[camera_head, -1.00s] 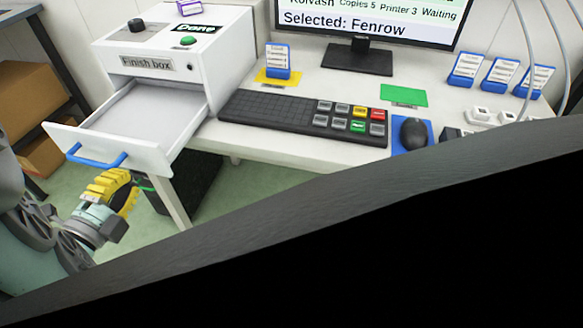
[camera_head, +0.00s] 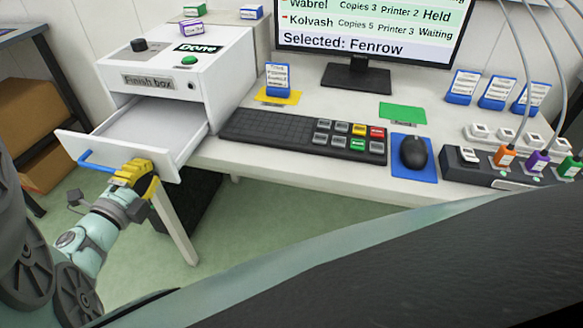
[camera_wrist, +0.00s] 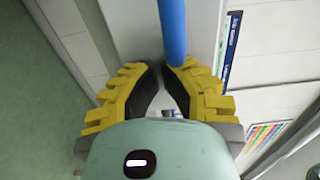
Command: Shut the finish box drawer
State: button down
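The white finish box (camera_head: 180,80) stands at the left end of the desk, with its label on the front. Its drawer (camera_head: 150,128) is pulled well out and looks empty inside. A blue bar handle (camera_head: 98,162) runs along the drawer front. My gripper (camera_head: 142,172) is at the right end of this handle, in front of the drawer. In the wrist view, the yellow-backed fingers (camera_wrist: 162,68) have their tips almost together. The blue handle (camera_wrist: 173,30) runs down to the right fingertip, seemingly touching it; it is not clearly between the fingers.
A keyboard (camera_head: 270,131), a monitor (camera_head: 375,30) and a mouse (camera_head: 414,152) are on the desk right of the box. A desk leg (camera_head: 175,225) stands below the drawer. Cardboard boxes (camera_head: 30,100) are on a shelf at left. Green floor is open below.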

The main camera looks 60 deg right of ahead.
aim_at(178, 145)
jog(key=b+x, duration=0.1)
jog(key=x, duration=1)
jog(key=shift+s+d, duration=0.1)
jog(key=shift+d, duration=0.2)
jog(key=shift+a, duration=0.15)
